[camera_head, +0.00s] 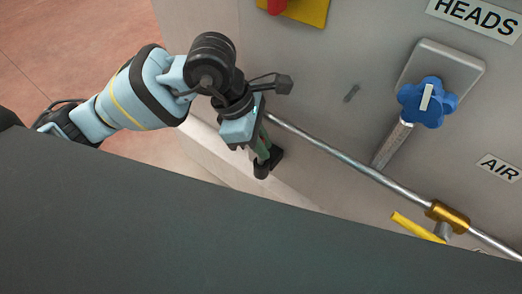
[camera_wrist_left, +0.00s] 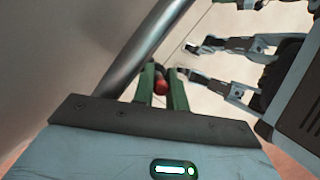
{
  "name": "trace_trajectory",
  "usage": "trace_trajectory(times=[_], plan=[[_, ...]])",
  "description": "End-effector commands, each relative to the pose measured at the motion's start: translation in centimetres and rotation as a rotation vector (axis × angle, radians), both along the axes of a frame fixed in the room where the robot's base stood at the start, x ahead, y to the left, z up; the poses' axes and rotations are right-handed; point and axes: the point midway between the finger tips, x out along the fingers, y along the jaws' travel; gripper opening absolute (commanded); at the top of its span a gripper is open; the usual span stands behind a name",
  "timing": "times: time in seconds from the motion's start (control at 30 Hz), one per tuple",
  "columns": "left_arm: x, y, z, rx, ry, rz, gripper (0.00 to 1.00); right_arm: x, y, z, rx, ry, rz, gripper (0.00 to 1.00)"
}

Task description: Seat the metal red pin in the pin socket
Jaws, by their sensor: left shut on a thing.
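My left gripper (camera_head: 268,164) is in front of the grey machine panel, below the thin metal pipe, with its fingers pointing down. In the left wrist view, the green fingers of my left gripper (camera_wrist_left: 161,90) are shut on the metal red pin (camera_wrist_left: 160,82), whose rounded red end shows between them. The pin is hidden in the head view. My right gripper (camera_wrist_left: 187,60) shows in the left wrist view with its two fingers apart and nothing between them. I cannot make out the pin socket for certain in either view.
The metal pipe (camera_head: 345,158) runs diagonally across the panel (camera_head: 330,50) close to my left gripper. A blue star knob (camera_head: 427,102), a brass fitting (camera_head: 447,216) with a yellow lever (camera_head: 417,227), and a small dark mark (camera_head: 351,93) are right of it. Open floor (camera_head: 70,50) lies left.

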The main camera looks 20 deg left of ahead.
Motion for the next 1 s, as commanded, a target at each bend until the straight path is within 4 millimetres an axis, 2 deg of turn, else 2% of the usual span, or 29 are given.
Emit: trace_trajectory(times=[0.3, 0.73, 0.77, 0.8, 0.9, 1.0], plan=[[0.0, 0.1, -3.2, 0.001, 0.001, 0.002, 0.00, 0.4, 0.1, 0.5, 0.001, -0.014, 0.000, 0.36], [0.0, 0.0, -3.9, 0.000, 0.001, 0.000, 0.00, 0.2, 0.1, 0.3, 0.003, -0.007, 0.000, 0.36], [0.0, 0.0, -3.8, 0.000, 0.001, 0.000, 0.18, 0.2, 0.1, 0.3, 0.003, -0.008, 0.000, 0.36], [0.0, 0.0, -3.8, 0.000, 0.000, 0.000, 0.23, 0.3, 0.1, 0.3, 0.003, -0.008, 0.000, 0.36], [0.0, 0.0, -3.8, 0.000, 0.000, 0.000, 0.36, 0.3, 0.1, 0.3, 0.003, -0.008, 0.000, 0.36], [0.0, 0.0, -3.8, 0.000, 0.000, 0.000, 0.36, 0.3, 0.1, 0.3, 0.003, -0.008, 0.000, 0.36]])
